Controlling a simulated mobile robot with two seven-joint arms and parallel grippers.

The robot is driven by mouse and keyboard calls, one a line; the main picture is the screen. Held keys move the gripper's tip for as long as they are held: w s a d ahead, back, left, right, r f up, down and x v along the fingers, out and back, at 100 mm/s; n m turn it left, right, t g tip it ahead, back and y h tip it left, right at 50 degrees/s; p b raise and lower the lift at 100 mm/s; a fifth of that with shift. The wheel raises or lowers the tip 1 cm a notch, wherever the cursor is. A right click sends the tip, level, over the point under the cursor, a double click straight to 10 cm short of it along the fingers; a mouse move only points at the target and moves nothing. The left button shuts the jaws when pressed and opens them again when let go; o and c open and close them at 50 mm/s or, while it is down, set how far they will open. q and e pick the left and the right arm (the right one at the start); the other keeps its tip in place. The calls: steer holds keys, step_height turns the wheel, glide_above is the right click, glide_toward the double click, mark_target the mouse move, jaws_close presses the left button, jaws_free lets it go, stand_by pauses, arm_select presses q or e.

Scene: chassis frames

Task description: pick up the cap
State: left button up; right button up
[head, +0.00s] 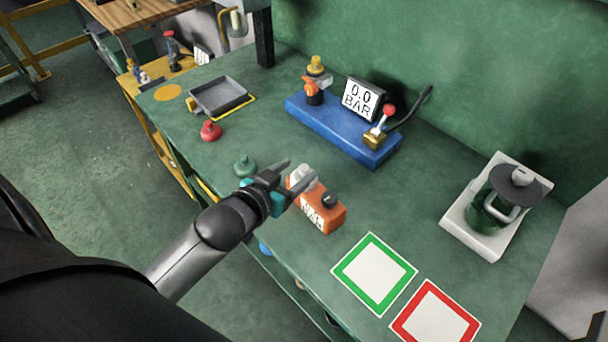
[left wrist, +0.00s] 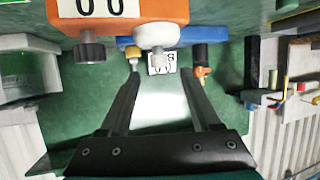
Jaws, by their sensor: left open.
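My left gripper (head: 300,172) is open, its two fingers reaching toward an orange box (head: 322,216) on the green bench. A pale rounded cap-like piece (head: 305,178) on the box shows beside the fingertips. In the left wrist view the gripper (left wrist: 160,75) is empty, and the pale piece (left wrist: 157,35) lies just past the fingertips, roughly in line with the gap. A dark knob (head: 330,199) sits on the same box. A red knobbed piece (head: 210,130) and a green one (head: 245,167) stand near the bench's front edge. My right gripper is out of view.
A blue base (head: 337,132) with a gauge display (head: 362,99) and red-knobbed lever stands behind. A grey tray (head: 218,95) is at the far left. A green-framed square (head: 374,272), a red-framed square (head: 435,313) and a dark green jar (head: 490,206) are to the right.

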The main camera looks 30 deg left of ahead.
mark_target(304, 167)
arm_select(q)
steer(key=shift+x, duration=1.05)
steer(key=shift+w+f+b, duration=0.3)
steer(key=shift+w+f, duration=0.1)
steer(key=shift+w, duration=0.05)
steer(key=shift+f+b+x, duration=0.15)
steer(key=shift+b+x, duration=0.05)
steer(key=shift+x, duration=0.85)
steer(key=shift+f+b+x, duration=0.15)
steer(key=shift+b+x, duration=0.05)
steer(key=shift+x, duration=0.85)
steer(key=shift+s, duration=0.2)
jaws_close()
